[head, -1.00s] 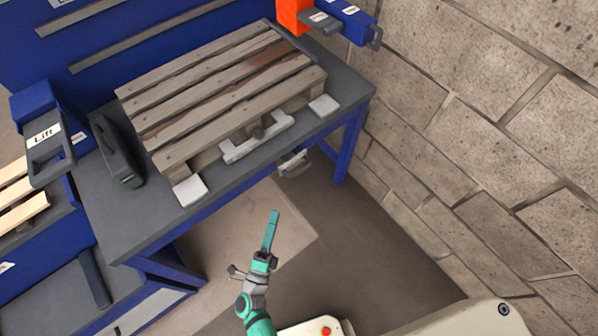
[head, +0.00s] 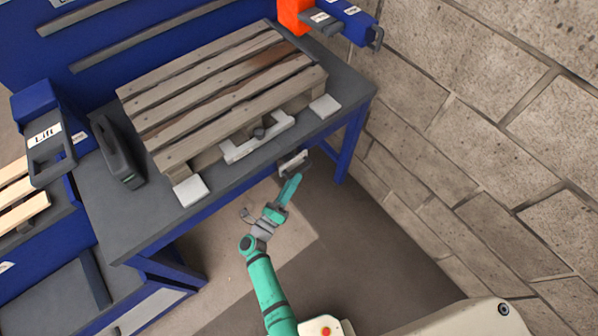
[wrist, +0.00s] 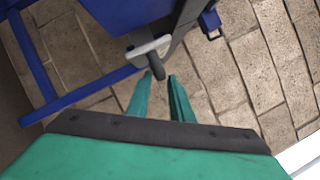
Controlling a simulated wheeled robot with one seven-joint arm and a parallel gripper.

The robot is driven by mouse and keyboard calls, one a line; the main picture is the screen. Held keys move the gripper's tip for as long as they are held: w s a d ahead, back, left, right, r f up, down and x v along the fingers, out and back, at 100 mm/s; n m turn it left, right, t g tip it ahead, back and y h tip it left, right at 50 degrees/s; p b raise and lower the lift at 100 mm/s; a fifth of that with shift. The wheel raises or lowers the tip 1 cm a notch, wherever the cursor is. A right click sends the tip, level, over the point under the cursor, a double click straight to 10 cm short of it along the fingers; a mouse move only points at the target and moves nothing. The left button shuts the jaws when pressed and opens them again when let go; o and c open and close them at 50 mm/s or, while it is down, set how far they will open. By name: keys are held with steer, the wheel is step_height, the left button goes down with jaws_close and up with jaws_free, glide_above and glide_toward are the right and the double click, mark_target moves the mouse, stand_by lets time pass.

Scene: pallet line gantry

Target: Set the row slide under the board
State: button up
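A wooden pallet of boards (head: 225,85) lies on the dark workbench. At its front edge sits a light-grey slide bar (head: 240,150) with a dark knob (head: 258,133). Below the bench's front edge hangs a grey plate with a handle (head: 293,163); I cannot tell which of the two is the row slide. My teal gripper (head: 297,177) is just below that handle. In the wrist view my gripper (wrist: 161,77) is open, its fingers apart. A light-grey plate (wrist: 146,49) with a dark rounded grip (wrist: 156,66) shows just beyond the fingertips; contact is not clear.
The workbench (head: 115,215) has blue legs. A blue lift unit (head: 45,135) and a dark box-shaped tool (head: 118,150) stand left of the pallet. White pads (head: 190,190) lie at its front corners. A stone wall (head: 480,120) closes the right side; floor before the bench is clear.

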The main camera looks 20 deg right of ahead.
mark_target(300, 172)
steer(key=shift+x, duration=2.05)
jaws_close()
steer(key=shift+s, duration=0.15)
steer(key=s+d, duration=0.3)
steer(key=s, duration=0.5)
steer(key=s+d, duration=0.2)
steer(key=s, duration=0.6)
steer(key=shift+d, duration=0.4)
jaws_free()
steer(key=shift+s, duration=0.1)
